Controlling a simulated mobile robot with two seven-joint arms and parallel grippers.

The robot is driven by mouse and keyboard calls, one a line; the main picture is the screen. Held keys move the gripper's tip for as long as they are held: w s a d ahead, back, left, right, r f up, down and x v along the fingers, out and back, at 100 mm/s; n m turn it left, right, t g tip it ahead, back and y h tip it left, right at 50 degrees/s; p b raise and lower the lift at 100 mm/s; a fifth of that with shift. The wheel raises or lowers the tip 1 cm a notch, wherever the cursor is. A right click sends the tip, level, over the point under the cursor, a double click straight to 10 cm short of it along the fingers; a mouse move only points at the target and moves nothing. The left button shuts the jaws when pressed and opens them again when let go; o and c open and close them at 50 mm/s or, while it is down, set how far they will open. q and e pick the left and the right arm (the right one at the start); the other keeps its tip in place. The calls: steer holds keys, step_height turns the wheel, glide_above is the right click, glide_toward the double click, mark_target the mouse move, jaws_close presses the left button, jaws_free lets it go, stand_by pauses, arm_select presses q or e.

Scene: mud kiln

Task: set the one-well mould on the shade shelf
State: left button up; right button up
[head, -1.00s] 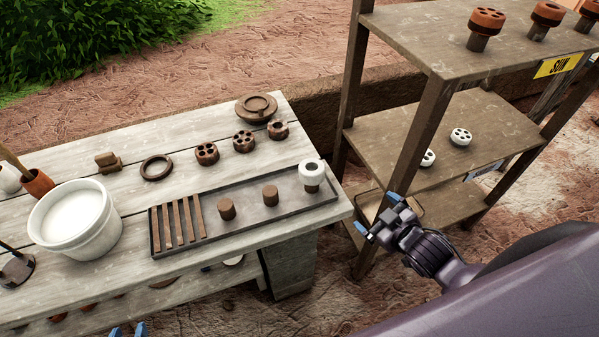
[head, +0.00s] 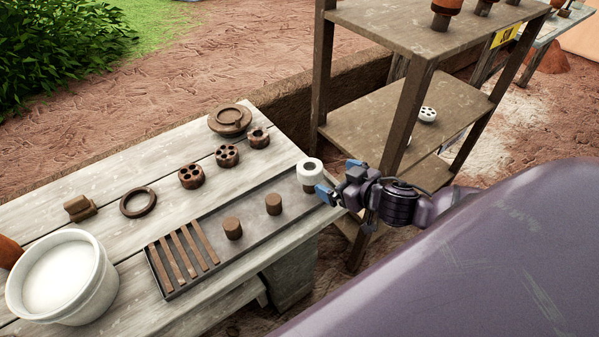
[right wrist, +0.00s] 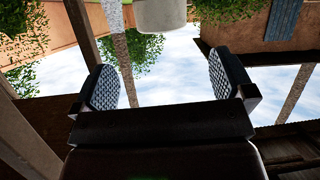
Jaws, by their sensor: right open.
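The white one-well mould (head: 309,170) sits on a brown peg at the right end of the dark tray (head: 245,222) on the table. My right gripper (head: 337,180) is open just to the right of the mould, its blue fingers pointing at it. In the right wrist view the open fingers (right wrist: 165,85) are empty, and a pale round body, apparently the mould (right wrist: 161,14), shows beyond them at the top edge. The shade shelf (head: 375,125) is the middle board of the rack, below the top board. A white several-holed mould (head: 427,115) stands on it. My left gripper is out of view.
Two bare pegs (head: 233,228) and a slatted rack (head: 183,257) occupy the tray. Brown moulds (head: 191,176), a ring (head: 138,202) and a white bucket (head: 62,277) stand on the table. A rack post (head: 405,120) rises near my right arm.

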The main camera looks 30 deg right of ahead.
mark_target(311, 170)
steer(key=shift+m, duration=0.3)
steer(key=x, duration=0.5)
steer(key=shift+d, duration=0.25)
steer(key=shift+w+a+f, duration=0.3)
steer(key=shift+w+f, duration=0.3)
steer(key=shift+w, duration=0.25)
steer(key=shift+w+a+f, duration=0.35)
steer(key=shift+w+f, duration=0.2)
steer(key=shift+w, duration=0.35)
steer(key=shift+w+a+f+b, duration=0.1)
steer(key=shift+w+f+b, duration=0.25)
steer(key=shift+w, duration=0.3)
steer(key=shift+c, duration=0.5)
steer(key=shift+r, duration=0.1)
steer(key=c, duration=1.1)
